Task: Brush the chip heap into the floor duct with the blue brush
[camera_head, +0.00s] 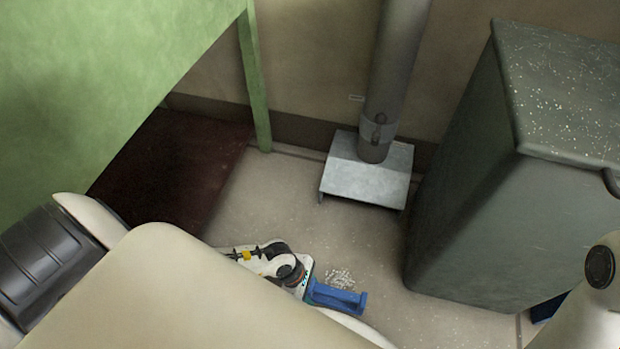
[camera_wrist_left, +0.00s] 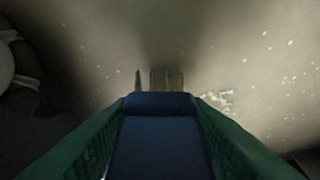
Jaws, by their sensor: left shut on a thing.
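The chip heap (camera_head: 340,278) is a small loose pile of pale bits on the floor, and it also shows in the left wrist view (camera_wrist_left: 218,98), right of the brush. My left gripper (camera_head: 309,286) is shut on the blue brush (camera_head: 338,298), low over the floor and just on the near side of the heap. In the left wrist view the blue handle (camera_wrist_left: 155,135) lies between the green fingers, with bristles beyond it. I cannot tell whether they touch the floor. The floor duct (camera_head: 365,180) is a grey metal hood by the wall, beyond the heap. My right gripper is not seen.
A large grey-green cabinet (camera_head: 510,190) stands right of the duct. A green bench (camera_head: 110,80) with a leg (camera_head: 254,90) is at the left, over a dark red floor patch (camera_head: 180,165). Floor between heap and duct is clear. A blue thing (camera_head: 548,308) shows partly at lower right.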

